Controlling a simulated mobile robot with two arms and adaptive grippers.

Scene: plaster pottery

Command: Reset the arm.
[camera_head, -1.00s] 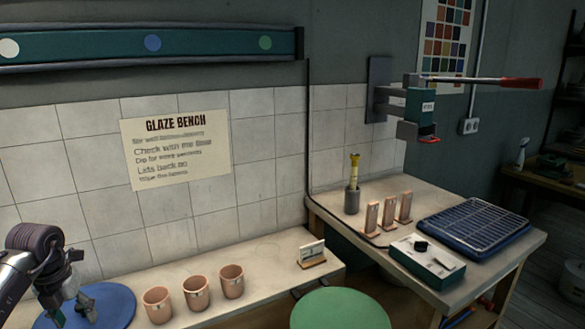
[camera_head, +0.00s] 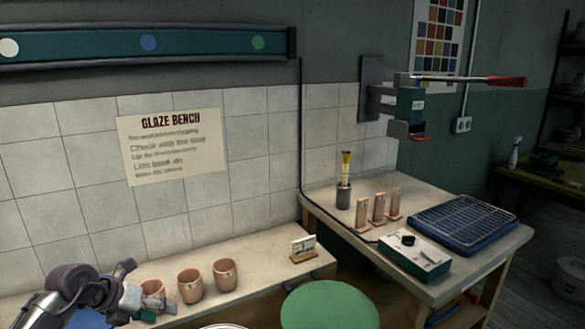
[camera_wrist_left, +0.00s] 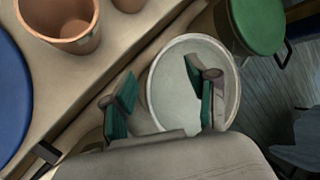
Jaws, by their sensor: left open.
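My left gripper (camera_head: 148,293) is at the lower left of the head view, in front of the leftmost terracotta cup (camera_head: 153,291) and partly covering it. In the left wrist view its two green-padded fingers (camera_wrist_left: 165,98) are spread apart with nothing between them. Below them is a round bucket (camera_wrist_left: 233,80) with a pale surface inside. A terracotta cup (camera_wrist_left: 62,22) stands on the bench beyond the fingers, apart from them. My right gripper does not show in either view.
Two more cups (camera_head: 190,285) (camera_head: 224,275) and a small card stand (camera_head: 304,249) are on the bench. A green round lid or seat (camera_head: 330,306) is in front. The right table holds a blue rack (camera_head: 464,224), a white-topped box (camera_head: 415,256) and tile samples (camera_head: 378,208).

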